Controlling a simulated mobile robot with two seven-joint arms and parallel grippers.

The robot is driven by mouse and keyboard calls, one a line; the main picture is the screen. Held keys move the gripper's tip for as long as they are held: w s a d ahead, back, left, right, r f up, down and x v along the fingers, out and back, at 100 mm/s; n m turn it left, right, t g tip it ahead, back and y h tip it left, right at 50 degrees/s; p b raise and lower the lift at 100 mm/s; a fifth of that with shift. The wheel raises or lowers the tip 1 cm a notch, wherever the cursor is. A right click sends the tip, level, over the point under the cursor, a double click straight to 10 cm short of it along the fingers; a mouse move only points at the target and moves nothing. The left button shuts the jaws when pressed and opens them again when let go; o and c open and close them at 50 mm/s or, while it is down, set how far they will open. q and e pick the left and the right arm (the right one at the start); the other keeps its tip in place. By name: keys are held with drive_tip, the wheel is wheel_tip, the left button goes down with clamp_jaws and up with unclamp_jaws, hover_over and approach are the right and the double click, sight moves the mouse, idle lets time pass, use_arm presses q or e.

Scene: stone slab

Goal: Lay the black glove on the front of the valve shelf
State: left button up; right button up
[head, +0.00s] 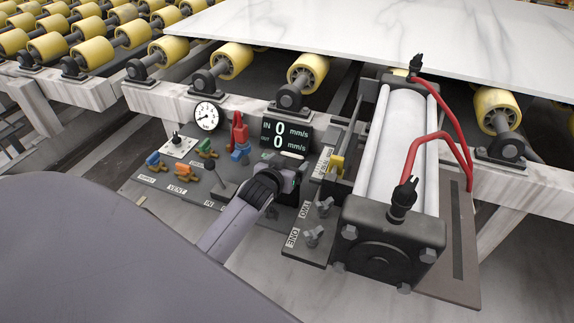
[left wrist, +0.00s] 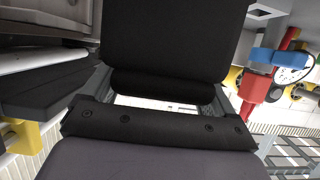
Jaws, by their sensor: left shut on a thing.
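The valve shelf (head: 182,180) is a dark panel with coloured valve handles, a gauge and labels, beside the large cylinder. My left gripper (head: 291,178) is over the right part of this panel, just below the digital display and left of the cylinder. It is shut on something. In the left wrist view, a black padded shape (left wrist: 180,40) fills the top middle, in front of my gripper; it appears to be the black glove, but its outline is cut off. The glove cannot be made out clearly in the head view. My right gripper is not in view.
The white-barrelled cylinder (head: 395,150) with red hoses stands close to the right of my gripper. The display (head: 286,135), gauge (head: 206,116) and red handle (head: 239,132) rise from the panel. A marble slab (head: 400,35) lies on yellow rollers behind.

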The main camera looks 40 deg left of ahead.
use_arm(q)
drive_tip(key=o, duration=0.8)
drive_tip(key=shift+f, duration=0.1)
drive_tip(key=shift+r, duration=0.2)
drive_tip(key=shift+s+d+r, duration=0.1)
drive_tip(key=shift+s, duration=0.25)
drive_tip(key=p+v, duration=0.2)
drive_tip(key=v, duration=0.9)
drive_tip(key=shift+p, duration=0.3)
drive_tip(key=shift+s, duration=0.1)
